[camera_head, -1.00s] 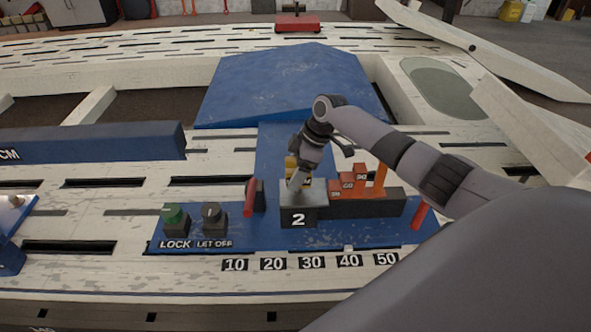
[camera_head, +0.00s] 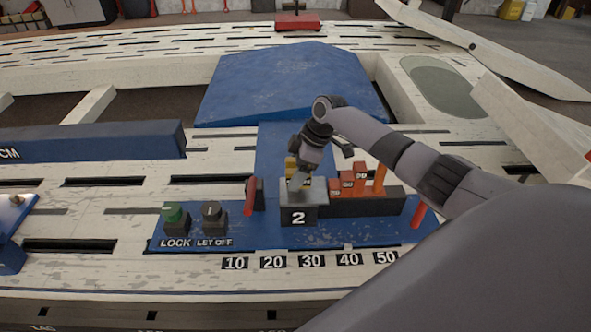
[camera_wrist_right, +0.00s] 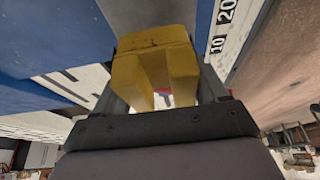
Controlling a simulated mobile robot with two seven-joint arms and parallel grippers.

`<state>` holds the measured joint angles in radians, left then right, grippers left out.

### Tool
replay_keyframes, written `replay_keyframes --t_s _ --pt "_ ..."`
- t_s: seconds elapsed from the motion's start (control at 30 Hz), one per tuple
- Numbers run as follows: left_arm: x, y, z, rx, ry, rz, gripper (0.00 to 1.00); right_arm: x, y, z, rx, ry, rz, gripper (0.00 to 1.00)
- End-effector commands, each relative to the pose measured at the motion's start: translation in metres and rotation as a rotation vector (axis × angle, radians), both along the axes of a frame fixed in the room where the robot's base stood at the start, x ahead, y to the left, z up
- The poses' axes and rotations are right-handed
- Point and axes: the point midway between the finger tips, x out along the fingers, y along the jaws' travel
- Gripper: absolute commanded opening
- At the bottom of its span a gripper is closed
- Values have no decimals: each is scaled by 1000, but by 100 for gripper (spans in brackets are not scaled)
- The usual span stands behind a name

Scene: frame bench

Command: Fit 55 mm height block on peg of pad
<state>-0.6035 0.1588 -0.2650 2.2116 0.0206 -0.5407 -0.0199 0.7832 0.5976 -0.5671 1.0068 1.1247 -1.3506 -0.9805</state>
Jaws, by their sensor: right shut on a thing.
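My right gripper (camera_head: 297,181) points down at the top of a grey box marked 2 (camera_head: 299,214) on the blue panel. It is shut on a yellow block, which fills the space between the fingers in the right wrist view (camera_wrist_right: 154,47). The block's near side looks forked there. In the head view a little yellow (camera_head: 291,167) shows beside the gripper, and the rest is hidden. I cannot tell whether the block touches the box. No peg can be made out. My left gripper is not in view.
Orange numbered blocks (camera_head: 347,183) stand in a dark rack just right of the box, with an orange post (camera_head: 380,178).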

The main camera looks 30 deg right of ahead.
Motion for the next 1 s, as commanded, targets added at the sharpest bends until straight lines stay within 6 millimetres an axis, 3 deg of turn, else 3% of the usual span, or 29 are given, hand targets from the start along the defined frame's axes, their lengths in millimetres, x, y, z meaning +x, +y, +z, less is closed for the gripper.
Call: replay_keyframes --t_s 1.0 --pt "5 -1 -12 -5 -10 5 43 1 0 -23 2 -4 -1 12"
